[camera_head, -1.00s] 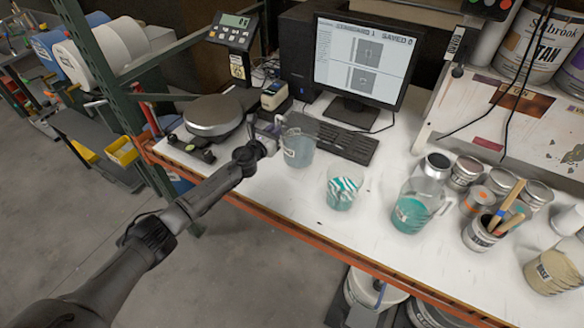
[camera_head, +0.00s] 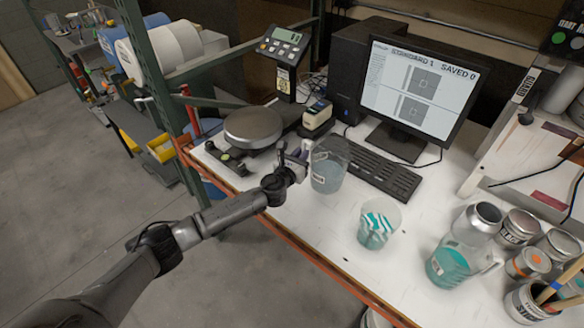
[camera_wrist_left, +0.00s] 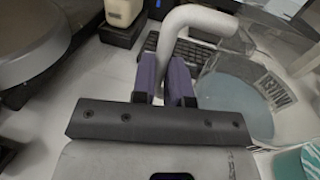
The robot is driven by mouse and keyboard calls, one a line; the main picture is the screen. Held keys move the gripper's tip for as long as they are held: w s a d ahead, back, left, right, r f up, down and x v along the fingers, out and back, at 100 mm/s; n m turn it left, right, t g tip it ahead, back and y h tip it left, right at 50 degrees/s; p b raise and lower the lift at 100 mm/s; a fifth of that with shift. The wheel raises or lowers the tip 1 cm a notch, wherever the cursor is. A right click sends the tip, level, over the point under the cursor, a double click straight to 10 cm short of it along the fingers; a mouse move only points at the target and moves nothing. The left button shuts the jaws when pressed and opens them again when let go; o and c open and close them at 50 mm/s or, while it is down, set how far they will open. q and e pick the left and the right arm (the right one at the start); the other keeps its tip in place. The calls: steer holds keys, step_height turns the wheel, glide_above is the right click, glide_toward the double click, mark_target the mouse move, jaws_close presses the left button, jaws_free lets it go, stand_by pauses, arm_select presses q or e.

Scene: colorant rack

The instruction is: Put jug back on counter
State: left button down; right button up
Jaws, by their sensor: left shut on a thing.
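A clear jug (camera_head: 327,172) with a pale bluish content and a small label is at the counter's front part, beside the keyboard. My left gripper (camera_head: 298,160) is at its left side, shut on its handle. In the left wrist view the purple fingers (camera_wrist_left: 163,78) stand either side of the bent grey handle (camera_wrist_left: 195,18), and the jug (camera_wrist_left: 240,85) is to their right. The jug looks about upright. I cannot tell whether its base touches the white counter (camera_head: 310,222). My right gripper is not in view.
A cup with teal and white streaks (camera_head: 378,224) and a metal-topped jug with teal liquid (camera_head: 458,250) stand to the right. The keyboard (camera_head: 383,172) is behind. A round scale plate (camera_head: 252,126) is at left. Bare counter lies in front of the held jug.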

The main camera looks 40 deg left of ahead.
arm_select(q)
steer(key=a+f+b, duration=0.1)
steer(key=f, duration=0.1)
steer(key=a+f+b, duration=0.1)
steer(key=f, duration=0.1)
steer(key=a+f+b, duration=0.1)
steer(key=a+f, duration=0.1)
steer(key=shift+w+f, duration=0.1)
steer(key=shift+f, duration=0.05)
stand_by(0.3)
steer(key=shift+f+b, duration=0.1)
steer(key=shift+b, duration=0.25)
steer(key=c, duration=1.1)
jaws_free()
steer(key=shift+f, duration=0.1)
